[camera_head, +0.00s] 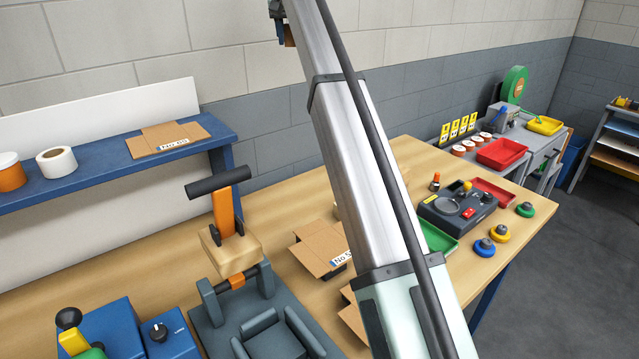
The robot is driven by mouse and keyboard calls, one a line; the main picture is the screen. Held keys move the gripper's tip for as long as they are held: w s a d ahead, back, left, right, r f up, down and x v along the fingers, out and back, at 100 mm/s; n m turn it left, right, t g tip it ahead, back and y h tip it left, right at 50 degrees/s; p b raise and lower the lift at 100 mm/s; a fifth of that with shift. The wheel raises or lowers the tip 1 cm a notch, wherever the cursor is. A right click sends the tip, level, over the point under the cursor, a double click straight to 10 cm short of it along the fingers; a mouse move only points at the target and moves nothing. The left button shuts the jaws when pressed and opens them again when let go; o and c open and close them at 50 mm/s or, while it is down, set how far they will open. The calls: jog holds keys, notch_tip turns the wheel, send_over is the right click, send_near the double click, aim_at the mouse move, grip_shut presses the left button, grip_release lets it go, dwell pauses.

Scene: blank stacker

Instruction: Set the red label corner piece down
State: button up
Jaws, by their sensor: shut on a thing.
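My gripper (281,22) shows only in part at the top edge, at the far end of my arm. It is shut on a small brown piece (290,36), held high in front of the wall. Most of this piece is cut off or hidden by the gripper and arm. No red label shows on it, so I cannot tell if it is the red label corner piece. Flat cardboard blanks (312,256) with a printed label lie on the wooden table (130,255), partly hidden behind my arm.
A grey press (250,320) with an orange lever stands at the front. A blue shelf (95,170) holds another cardboard blank (165,138) and a white roll (56,161). A dark control box (458,208), a green tray (437,238) and colored buttons (485,247) stand to the right.

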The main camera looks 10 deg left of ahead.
send_over(320, 187)
jog(key=s, duration=0.1)
jog(key=shift+m, duration=0.4)
jog(key=shift+s+f, duration=0.2)
jog(key=shift+f, duration=23.2)
jog(key=shift+f, duration=0.15)
jog(key=o, duration=1)
jog(key=v, duration=1.2)
jog(key=shift+a+r, duration=0.1)
jog(key=shift+r, duration=0.15)
jog(key=shift+o, duration=0.3)
